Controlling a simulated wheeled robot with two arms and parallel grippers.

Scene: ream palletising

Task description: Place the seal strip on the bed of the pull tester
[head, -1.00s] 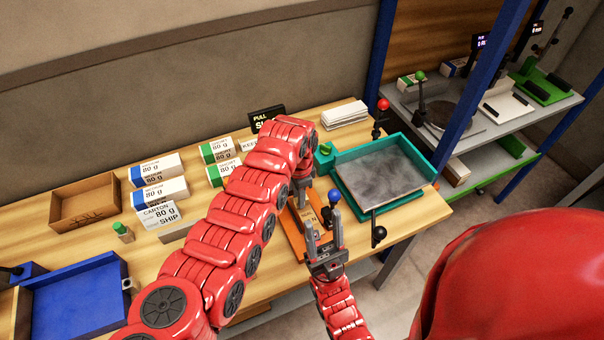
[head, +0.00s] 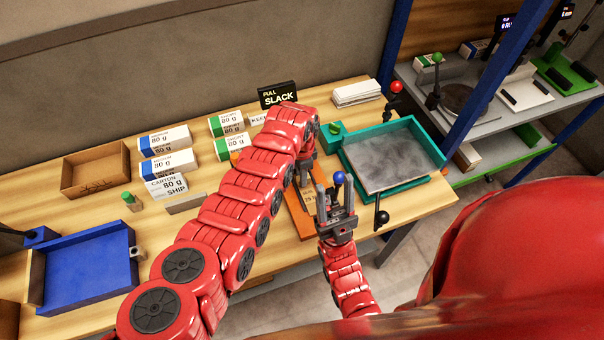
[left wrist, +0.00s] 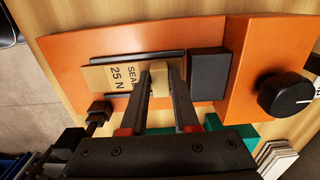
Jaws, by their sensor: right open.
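The orange pull tester (left wrist: 215,60) lies on the table, with a black block, dark rails and a black dial (left wrist: 286,94). In the head view, my left arm partly hides the tester. My right gripper (head: 336,202) is open, with its fingers around the lever below the blue knob (head: 338,178), at the tester's near right.
A teal tray (head: 390,160) with a grey plate stands right of the tester. A black "PULL SLACK" display (head: 278,95) stands behind. Cartons (head: 164,140), a brown box (head: 95,170) and a blue tray (head: 85,270) are on the left.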

